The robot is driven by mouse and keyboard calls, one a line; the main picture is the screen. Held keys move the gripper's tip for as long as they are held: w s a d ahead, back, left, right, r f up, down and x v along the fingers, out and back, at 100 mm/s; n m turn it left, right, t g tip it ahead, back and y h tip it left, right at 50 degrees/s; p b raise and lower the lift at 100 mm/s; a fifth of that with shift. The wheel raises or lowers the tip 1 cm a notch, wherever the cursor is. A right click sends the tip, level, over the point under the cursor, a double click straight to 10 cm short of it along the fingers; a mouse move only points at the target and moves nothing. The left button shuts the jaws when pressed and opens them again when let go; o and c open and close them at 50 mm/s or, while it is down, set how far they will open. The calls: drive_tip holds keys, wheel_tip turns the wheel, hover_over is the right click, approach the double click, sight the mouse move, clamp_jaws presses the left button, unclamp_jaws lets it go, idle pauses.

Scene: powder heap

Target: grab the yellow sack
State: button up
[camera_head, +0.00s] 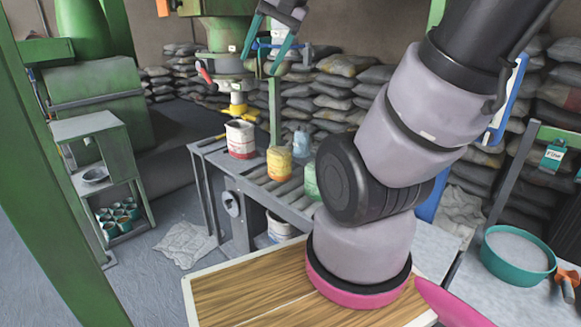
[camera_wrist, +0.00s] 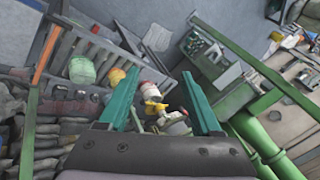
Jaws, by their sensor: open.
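The yellow sack (camera_head: 279,163) stands upright on a grey roller conveyor (camera_head: 205,150), between a white and red sack (camera_head: 240,139) and a green sack (camera_head: 311,180). In the wrist view the yellow sack (camera_wrist: 113,77) is seen from above, just left of my left finger. My gripper (camera_head: 266,52) is at the top of the head view, high above and beyond the sack. Its two teal fingers are apart with nothing held between them; they also show in the wrist view (camera_wrist: 160,74).
A small blue-grey item (camera_head: 301,143) stands on the conveyor behind the yellow sack. Green machinery with a yellow fitting (camera_head: 237,105) is near my gripper. Grey sacks (camera_head: 335,90) are piled along the back wall. A teal bowl (camera_head: 515,256) of powder is at right.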

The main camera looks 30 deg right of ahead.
drive_tip(key=w+d+f+m+y, duration=0.25)
drive_tip(key=w+f+m, duration=0.25)
drive_tip(key=w, duration=0.4)
drive_tip(key=w+d+f+m+y, duration=0.1)
drive_tip(key=w+d+f+m, duration=0.3)
drive_tip(key=w, duration=0.4)
drive_tip(key=w+d+f+m+y, duration=0.2)
drive_tip(key=w+f+m, duration=0.35)
drive_tip(key=w, duration=0.35)
drive_tip(key=m+t+h, duration=0.2)
drive_tip(key=m+t, duration=0.5)
drive_tip(key=m, duration=1)
approach(283, 152)
drive_tip(key=w+f, duration=0.2)
drive_tip(key=w, duration=0.3)
drive_tip(key=shift+s+a+x, duration=0.1)
drive_tip(key=shift+a+x, duration=0.1)
drive_tip(key=shift+x, duration=0.85)
drive_tip(key=shift+s+a+x, duration=0.1)
drive_tip(key=shift+a+x, duration=0.1)
drive_tip(key=shift+x, duration=0.85)
drive_tip(key=shift+s+a+x, duration=0.1)
drive_tip(key=shift+a+x, duration=0.1)
drive_tip(key=shift+x, duration=0.85)
drive_tip(key=shift+r, duration=0.1)
clamp_jaws()
drive_tip(key=shift+w+r, duration=0.1)
drive_tip(key=shift+r, duration=0.1)
